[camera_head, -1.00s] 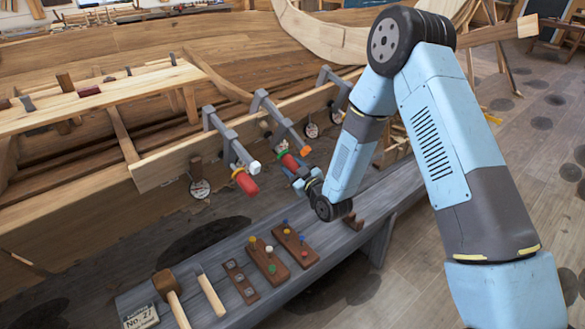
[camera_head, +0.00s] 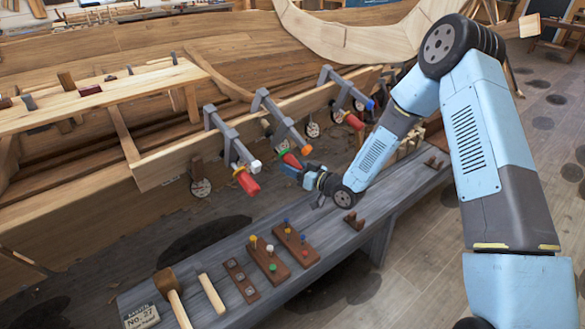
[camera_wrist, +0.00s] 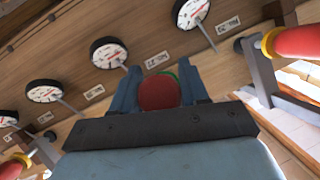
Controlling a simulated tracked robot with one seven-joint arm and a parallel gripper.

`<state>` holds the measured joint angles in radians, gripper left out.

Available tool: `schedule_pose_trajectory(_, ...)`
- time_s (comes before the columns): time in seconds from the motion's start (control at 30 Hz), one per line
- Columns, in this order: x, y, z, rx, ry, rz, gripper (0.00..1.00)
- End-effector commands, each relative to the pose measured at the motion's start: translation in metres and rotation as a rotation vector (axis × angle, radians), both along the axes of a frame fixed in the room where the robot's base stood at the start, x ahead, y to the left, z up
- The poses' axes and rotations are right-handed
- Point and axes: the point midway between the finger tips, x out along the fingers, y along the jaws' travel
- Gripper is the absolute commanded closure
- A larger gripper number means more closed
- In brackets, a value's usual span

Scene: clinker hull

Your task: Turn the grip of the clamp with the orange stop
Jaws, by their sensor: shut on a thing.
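The clamp with the orange stop (camera_head: 306,150) is the middle of three grey clamps on the hull plank. Its red grip (camera_head: 291,160) has a green collar and points down toward the bench. My gripper (camera_head: 293,168) is at the end of this grip, lined up with it. In the wrist view the red grip (camera_wrist: 159,93) sits between the two blue fingers of my gripper (camera_wrist: 161,82), which are shut on it. A bit of green collar shows behind the grip. The orange stop is not seen in the wrist view.
The white-stop clamp's red grip (camera_head: 247,183) hangs to the left, and the blue-stop clamp's red grip (camera_head: 354,121) to the right. Dials (camera_wrist: 110,52) line the plank behind. Below, the grey bench (camera_head: 330,189) carries a mallet (camera_head: 167,283) and peg boards (camera_head: 268,262).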

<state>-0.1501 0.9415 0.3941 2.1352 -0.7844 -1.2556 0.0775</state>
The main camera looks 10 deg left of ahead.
Motion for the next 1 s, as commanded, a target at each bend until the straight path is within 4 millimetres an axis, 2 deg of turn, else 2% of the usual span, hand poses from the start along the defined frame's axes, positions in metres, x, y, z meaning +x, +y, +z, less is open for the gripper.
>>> schedule_pose_trajectory(0.3,0.0001,-0.0005,-0.0002,0.047,0.081,0.054,0.86)
schedule_pose_trajectory(0.8,0.0,-0.0004,-0.0002,0.054,0.094,0.062,0.86)
schedule_pose_trajectory(0.83,0.0,-0.0004,-0.0002,0.054,0.094,0.062,0.53)
schedule_pose_trajectory(1.0,-0.0004,-0.0001,0.0,0.055,0.094,0.063,0.37)
